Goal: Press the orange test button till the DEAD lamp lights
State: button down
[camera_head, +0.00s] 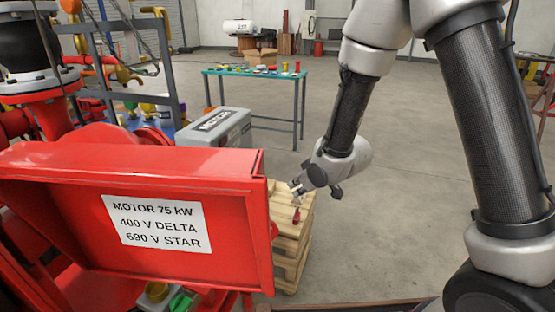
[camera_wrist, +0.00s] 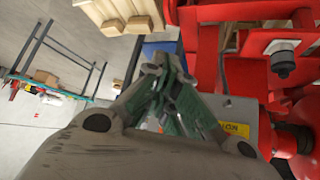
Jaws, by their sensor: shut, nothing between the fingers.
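My gripper (camera_head: 297,188) is at the end of my arm, above a wooden pallet and just right of the red motor box cover. In the wrist view my gripper (camera_wrist: 165,72) has its green-padded fingers brought together, with nothing seen held. I cannot make out an orange test button or a DEAD lamp in either view. A grey surface with an orange-yellow label (camera_wrist: 236,129) shows behind the fingers in the wrist view, partly hidden by the gripper.
The red cover (camera_head: 60,210) with a white motor plate (camera_head: 158,224) fills the lower left. The pallet (camera_head: 292,250) carries a small red item (camera_head: 296,216). A grey MOTOR case (camera_head: 215,128) and a green-topped table (camera_head: 255,73) stand behind. The floor at right is clear.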

jog(key=w+r, duration=0.1)
jog(key=a+r+t+y, duration=0.1)
jog(key=w+r+t, duration=0.1)
jog(key=r, duration=0.1)
jog(key=shift+w+a, duration=0.25)
jog(key=shift+w, duration=0.05)
jog(key=w+a, duration=0.3)
jog(key=a, duration=0.5)
jog(key=shift+a, duration=0.2)
jog(key=shift+w+a, duration=0.1)
dwell(1.3)
jog(key=shift+a, duration=0.3)
jog(key=shift+w+a, duration=0.25)
jog(key=shift+a, duration=0.15)
dwell(0.9)
jog(key=shift+d, duration=0.1)
jog(key=shift+s+d, duration=0.3)
jog(key=shift+d, duration=0.4)
